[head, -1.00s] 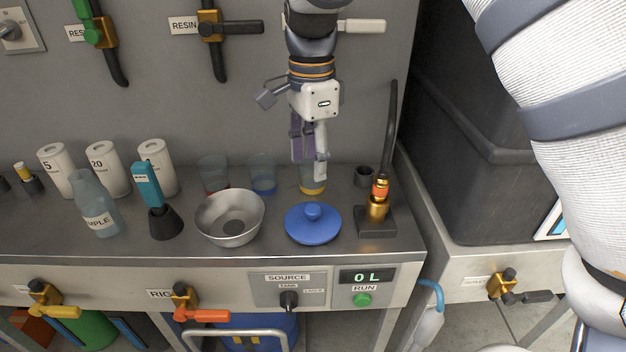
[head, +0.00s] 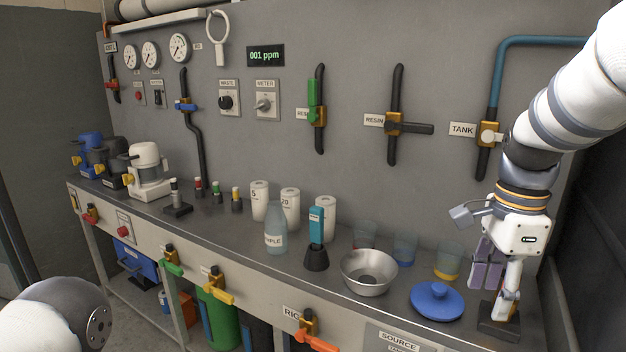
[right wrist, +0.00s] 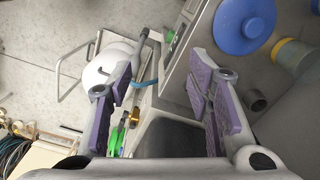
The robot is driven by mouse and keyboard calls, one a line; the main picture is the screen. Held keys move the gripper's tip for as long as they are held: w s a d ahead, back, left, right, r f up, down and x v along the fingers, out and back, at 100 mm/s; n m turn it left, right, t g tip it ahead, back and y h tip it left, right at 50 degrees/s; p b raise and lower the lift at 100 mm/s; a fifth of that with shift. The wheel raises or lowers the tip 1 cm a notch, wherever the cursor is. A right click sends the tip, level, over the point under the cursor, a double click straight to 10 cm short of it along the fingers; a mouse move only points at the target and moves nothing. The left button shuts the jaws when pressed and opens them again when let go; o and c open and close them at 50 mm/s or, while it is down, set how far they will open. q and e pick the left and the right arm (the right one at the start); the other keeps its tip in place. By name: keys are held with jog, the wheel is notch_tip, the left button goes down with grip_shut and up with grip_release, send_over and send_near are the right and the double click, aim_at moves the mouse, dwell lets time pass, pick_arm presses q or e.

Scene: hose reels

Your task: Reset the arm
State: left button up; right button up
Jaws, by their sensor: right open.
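My right arm reaches in from the right in the head view. Its gripper (head: 494,296) points down at the right end of the bench, in front of the small black stand (head: 498,331) and right of the blue lid (head: 437,301). The stand's upper part is mostly hidden by the gripper. In the right wrist view the gripper (right wrist: 163,65) has its purple-padded fingers spread, with nothing between them. The blue lid shows there at the top right (right wrist: 243,24). A white part of my left arm (head: 50,318) shows at the lower left; its gripper is out of view.
A metal bowl (head: 369,272), a yellow-bottomed cup (head: 448,263), a sample bottle (head: 275,229) and white canisters stand on the bench. The wall behind carries valves, including the TANK valve (head: 489,135) close to my right arm. Valve handles line the bench's front edge.

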jog(key=s+f+n+g+h, duration=0.1)
jog(key=s+f+n, duration=0.45)
jog(key=f, duration=0.75)
jog(key=s+f+n+g, duration=0.1)
jog(key=s+f+n, duration=0.2)
jog(key=s+f, duration=0.7)
pick_arm(q)
jog(key=shift+w+r, duration=0.15)
jog(key=shift+w, duration=0.25)
pick_arm(e)
jog(key=s+a+f+n, duration=0.1)
jog(key=s+f+n, duration=0.1)
jog(key=s, duration=0.5)
jog(key=s+a+f+n, duration=0.2)
jog(key=s+n, duration=0.3)
jog(key=s, duration=0.3)
jog(key=s+a+f+n+y, duration=0.1)
jog(key=s+a+f+n, duration=0.1)
jog(key=s+f+n, duration=0.2)
jog(key=s, duration=0.3)
jog(key=shift+s+f, duration=0.2)
jog(key=shift+s, duration=0.05)
